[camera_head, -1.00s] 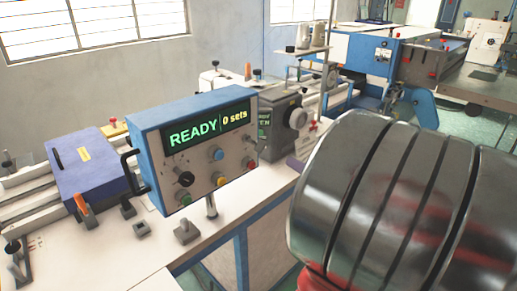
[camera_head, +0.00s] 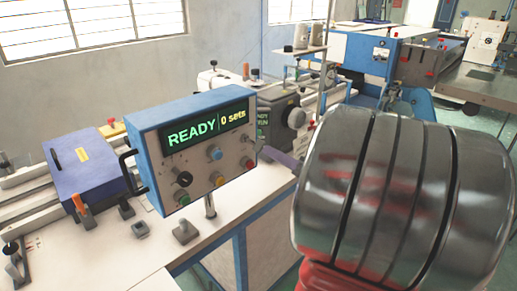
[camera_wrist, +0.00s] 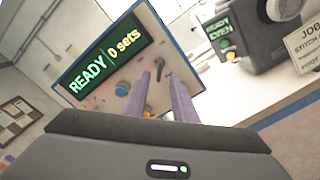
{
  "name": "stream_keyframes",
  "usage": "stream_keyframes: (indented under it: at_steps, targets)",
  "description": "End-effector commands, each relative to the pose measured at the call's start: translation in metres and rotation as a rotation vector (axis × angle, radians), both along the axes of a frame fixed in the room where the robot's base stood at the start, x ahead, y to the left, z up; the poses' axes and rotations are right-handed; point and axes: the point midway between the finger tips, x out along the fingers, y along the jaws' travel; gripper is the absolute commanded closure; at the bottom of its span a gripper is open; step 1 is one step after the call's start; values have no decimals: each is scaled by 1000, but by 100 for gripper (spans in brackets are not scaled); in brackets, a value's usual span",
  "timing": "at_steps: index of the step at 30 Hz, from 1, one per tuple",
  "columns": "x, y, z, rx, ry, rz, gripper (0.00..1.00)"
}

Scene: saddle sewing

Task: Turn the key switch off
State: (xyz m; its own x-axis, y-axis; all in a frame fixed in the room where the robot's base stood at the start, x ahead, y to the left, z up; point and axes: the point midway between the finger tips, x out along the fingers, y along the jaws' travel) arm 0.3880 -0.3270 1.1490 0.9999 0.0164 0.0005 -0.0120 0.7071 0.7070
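The blue-framed control panel (camera_head: 195,150) shows READY and 0 sets in green and yellow. A small dark key-like switch (camera_wrist: 160,67) is on the panel's right part, beside a blue button (camera_wrist: 122,90). My gripper (camera_wrist: 160,80) is open, with two purple fingers apart. In the wrist view its fingertips point at the panel, and the switch shows between and just beyond them. I cannot tell whether they touch it. In the head view, one purple finger (camera_head: 277,155) shows just right of the panel, and my arm hides the rest of the gripper.
A black knob (camera_head: 184,179) and a yellow button (camera_head: 217,178) are also on the panel. A grey machine head (camera_head: 285,120) stands behind to the right. A purple block (camera_head: 85,165) sits at left.

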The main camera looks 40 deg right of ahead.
Motion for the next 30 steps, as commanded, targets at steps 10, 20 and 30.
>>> stream_keyframes:
  at_steps: [10, 20, 30]
  targets:
    - [42, 2, 0, 0, 1, 4, 75]
    - [63, 2, 0, 0, 0, 1, 75]
    - [64, 2, 0, 0, 1, 2, 81]
